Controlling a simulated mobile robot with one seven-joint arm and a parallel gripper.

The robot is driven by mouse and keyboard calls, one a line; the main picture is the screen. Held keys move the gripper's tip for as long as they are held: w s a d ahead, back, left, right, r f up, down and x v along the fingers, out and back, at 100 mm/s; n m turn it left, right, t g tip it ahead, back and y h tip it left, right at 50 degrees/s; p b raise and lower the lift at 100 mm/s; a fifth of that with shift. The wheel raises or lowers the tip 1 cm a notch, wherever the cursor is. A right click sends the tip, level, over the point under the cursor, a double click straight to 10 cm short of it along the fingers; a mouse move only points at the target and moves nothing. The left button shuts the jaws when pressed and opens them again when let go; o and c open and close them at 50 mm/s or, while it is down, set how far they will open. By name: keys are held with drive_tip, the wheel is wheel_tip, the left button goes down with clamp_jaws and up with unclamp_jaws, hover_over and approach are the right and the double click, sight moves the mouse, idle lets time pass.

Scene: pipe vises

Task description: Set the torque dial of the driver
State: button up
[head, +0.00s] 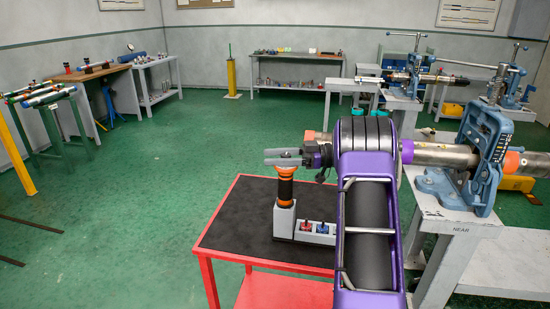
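The driver (286,187) stands upright in a grey holder (284,220) on a red cart with a black top (240,226). It has a black body with orange bands near its top and lower end. My gripper (270,157) points left, with its grey fingers level at the driver's top. The fingers overlap the top in the picture. I cannot tell whether they touch it or how far apart they are. The torque dial's markings are too small to read.
A grey block with red and blue bits (318,231) sits right of the driver. At right, a blue pipe vise (478,150) holds a steel pipe (440,154) on a grey bench marked NEAR. Other benches line the walls. The green floor (130,220) at left is mostly clear.

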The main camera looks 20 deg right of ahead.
drive_tip(key=shift+o, duration=0.3)
drive_tip(key=shift+s+d+f, duration=0.1)
drive_tip(key=shift+d, duration=0.2)
drive_tip(key=v, duration=1.6)
drive_tip(key=shift+s+d+p, duration=0.15)
drive_tip(key=shift+d+p, duration=0.15)
drive_tip(key=shift+d, duration=0.1)
